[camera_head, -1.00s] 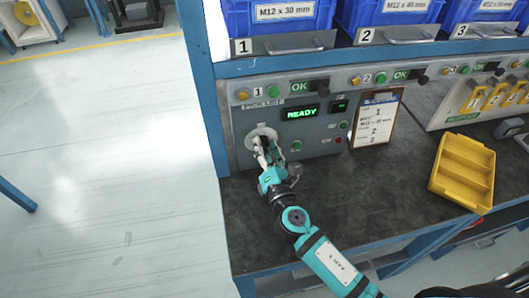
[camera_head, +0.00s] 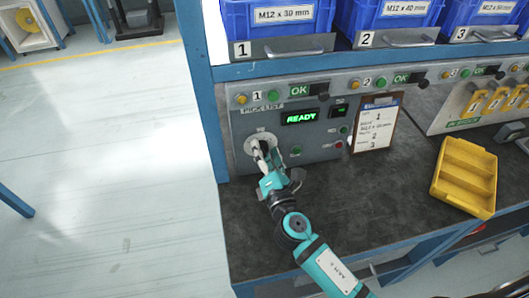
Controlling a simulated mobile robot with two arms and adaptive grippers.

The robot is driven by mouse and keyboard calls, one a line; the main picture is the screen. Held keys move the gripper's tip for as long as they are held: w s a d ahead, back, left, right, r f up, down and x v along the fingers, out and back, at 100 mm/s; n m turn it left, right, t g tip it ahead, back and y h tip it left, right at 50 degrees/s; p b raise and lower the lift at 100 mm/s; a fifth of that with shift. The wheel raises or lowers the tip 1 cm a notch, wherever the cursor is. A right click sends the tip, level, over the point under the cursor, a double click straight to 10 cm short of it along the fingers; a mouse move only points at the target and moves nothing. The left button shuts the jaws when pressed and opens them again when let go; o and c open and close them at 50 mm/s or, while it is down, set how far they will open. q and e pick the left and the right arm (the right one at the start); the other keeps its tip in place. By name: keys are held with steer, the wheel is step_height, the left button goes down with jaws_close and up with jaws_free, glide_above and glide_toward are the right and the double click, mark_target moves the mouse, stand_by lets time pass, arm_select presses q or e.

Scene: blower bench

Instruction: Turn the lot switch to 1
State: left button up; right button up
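The lot switch (camera_head: 250,142) is a round light-grey dial on the left of the grey PICK LIST panel (camera_head: 318,143). My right gripper (camera_head: 264,151) is at the dial, its fingers pointing into it and covering its middle and lower part. The knob's handle and the position it points to are hidden or too small to read. I cannot tell whether the fingers are closed on the knob. The green display (camera_head: 300,117) reads READY; a small display (camera_head: 339,112) beside it is unreadable. My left gripper is out of view.
A clipboard (camera_head: 374,126) stands against the panel's right side. A yellow divided tray (camera_head: 464,176) lies on the dark bench (camera_head: 390,205). Blue bins (camera_head: 277,15) stand on the shelf above. Small buttons (camera_head: 296,151) sit right of the dial. The bench front is clear.

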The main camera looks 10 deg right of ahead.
steer(key=shift+s, duration=0.1)
steer(key=s, duration=1.2)
steer(key=shift+d+f, duration=0.3)
